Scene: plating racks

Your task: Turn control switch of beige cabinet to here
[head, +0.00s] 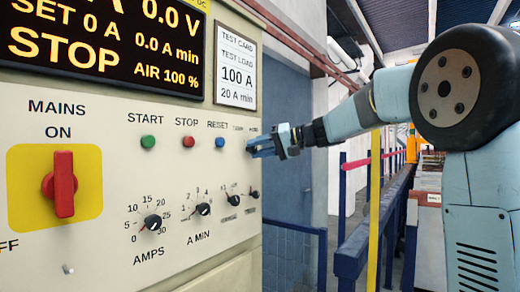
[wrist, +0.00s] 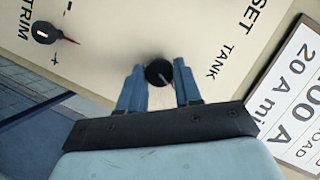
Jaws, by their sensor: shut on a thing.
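The beige cabinet (head: 110,185) fills the left of the head view. In the wrist view, the control switch is a small round black knob (wrist: 158,73) beside the printed word TANK. A thin pale line shows on its face; which mark it points to is not clear. My gripper (wrist: 160,85) has one blue finger on each side of the knob and is shut on it. In the head view, my gripper (head: 262,146) reaches the cabinet face right of the blue RESET button, and hides the knob. Any HERE label is not readable.
A red MAINS handle (head: 64,184), a green START button (head: 148,142), a red STOP button (head: 188,141) and the blue RESET button (head: 220,143) are on the panel. Several black dials sit below. The TRIM knob (wrist: 44,33) is near. A blue railing (head: 365,235) stands at right.

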